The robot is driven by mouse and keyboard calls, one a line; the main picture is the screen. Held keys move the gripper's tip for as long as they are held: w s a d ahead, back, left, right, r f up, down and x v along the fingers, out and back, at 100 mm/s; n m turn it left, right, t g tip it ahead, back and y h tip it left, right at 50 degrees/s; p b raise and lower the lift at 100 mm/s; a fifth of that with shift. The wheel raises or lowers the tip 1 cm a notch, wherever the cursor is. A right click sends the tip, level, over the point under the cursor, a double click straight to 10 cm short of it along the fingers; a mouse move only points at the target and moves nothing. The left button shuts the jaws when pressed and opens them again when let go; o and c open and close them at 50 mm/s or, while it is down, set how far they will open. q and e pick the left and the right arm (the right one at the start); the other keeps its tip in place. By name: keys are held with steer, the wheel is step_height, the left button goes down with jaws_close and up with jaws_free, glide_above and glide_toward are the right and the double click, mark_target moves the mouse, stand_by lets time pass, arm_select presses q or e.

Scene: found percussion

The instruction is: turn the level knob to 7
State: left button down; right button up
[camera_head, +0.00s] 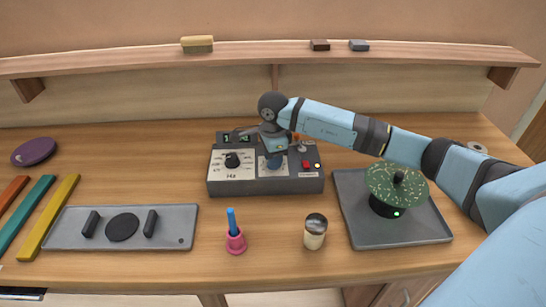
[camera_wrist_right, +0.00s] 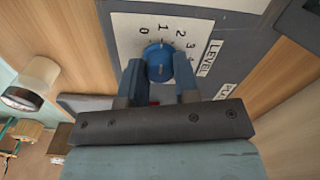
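The level knob is blue and round; in the right wrist view the knob (camera_wrist_right: 158,62) stands on a pale dial plate (camera_wrist_right: 205,38) marked LEVEL, with digits 0 to 4 visible. My right gripper (camera_wrist_right: 160,78) has one finger on each side of the knob, seemingly touching it. The fingers hide the rest of the scale, and I cannot read the knob's setting surely. In the head view the gripper (camera_head: 273,140) comes down over the right dial of the grey control box (camera_head: 265,186), and the knob (camera_head: 273,162) shows below it. My left gripper is not in view.
The box also has a black knob (camera_head: 232,160) and a red button (camera_head: 306,164). A grey tray (camera_head: 365,232) with a green speckled disc (camera_head: 396,182) stands right. A grey panel (camera_head: 65,232) lies left.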

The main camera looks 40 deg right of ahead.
steer(key=shift+c, duration=1.4)
